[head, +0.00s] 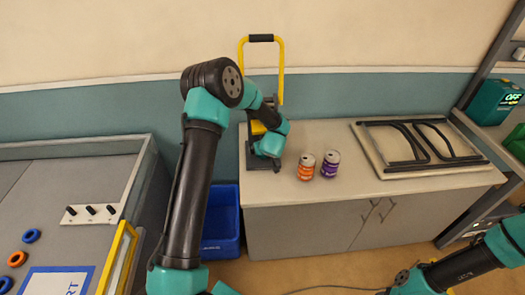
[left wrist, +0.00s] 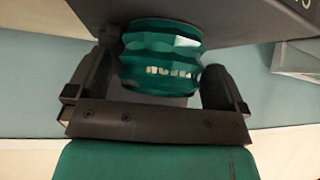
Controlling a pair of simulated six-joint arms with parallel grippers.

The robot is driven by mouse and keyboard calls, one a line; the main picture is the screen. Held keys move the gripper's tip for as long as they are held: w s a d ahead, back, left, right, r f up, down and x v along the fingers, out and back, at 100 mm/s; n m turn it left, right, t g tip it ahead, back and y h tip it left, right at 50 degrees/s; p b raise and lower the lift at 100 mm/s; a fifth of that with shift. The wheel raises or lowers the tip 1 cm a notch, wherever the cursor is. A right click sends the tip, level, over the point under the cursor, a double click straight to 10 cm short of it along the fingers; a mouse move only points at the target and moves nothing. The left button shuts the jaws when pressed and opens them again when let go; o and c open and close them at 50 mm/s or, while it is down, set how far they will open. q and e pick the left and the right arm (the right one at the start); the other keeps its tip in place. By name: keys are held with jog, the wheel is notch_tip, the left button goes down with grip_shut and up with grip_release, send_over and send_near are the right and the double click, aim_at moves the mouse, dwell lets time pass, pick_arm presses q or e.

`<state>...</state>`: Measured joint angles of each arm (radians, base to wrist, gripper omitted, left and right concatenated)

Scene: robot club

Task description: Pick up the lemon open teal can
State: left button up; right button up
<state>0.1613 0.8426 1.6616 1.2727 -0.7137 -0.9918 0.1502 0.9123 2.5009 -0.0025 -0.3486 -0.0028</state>
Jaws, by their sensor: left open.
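A teal can (left wrist: 160,62) with ribbed sides and a pale strip of lettering shows in the left wrist view. It stands between the two fingers of my left gripper (left wrist: 158,80), which is open around it. I cannot tell whether either finger touches it. Its lid and any lemon marking cannot be made out. In the head view my left gripper (head: 263,162) is low over the left end of the counter, and I cannot pick out the teal can there. My right gripper is outside both views; only part of that arm shows at lower right.
An orange can (head: 306,168) and a purple can (head: 330,165) stand just right of my left gripper on the counter (head: 375,195). A yellow frame with a black handle (head: 261,38) rises behind. A dark rack (head: 418,145) lies at right. A blue bin (head: 221,222) is below left.

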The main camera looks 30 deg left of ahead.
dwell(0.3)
pick_arm(q)
jog(key=c, duration=1.1)
jog(key=shift+r, duration=0.25)
jog(key=s+d, duration=1.2)
jog(key=shift+s+d, duration=0.3)
jog(key=shift+d, duration=0.1)
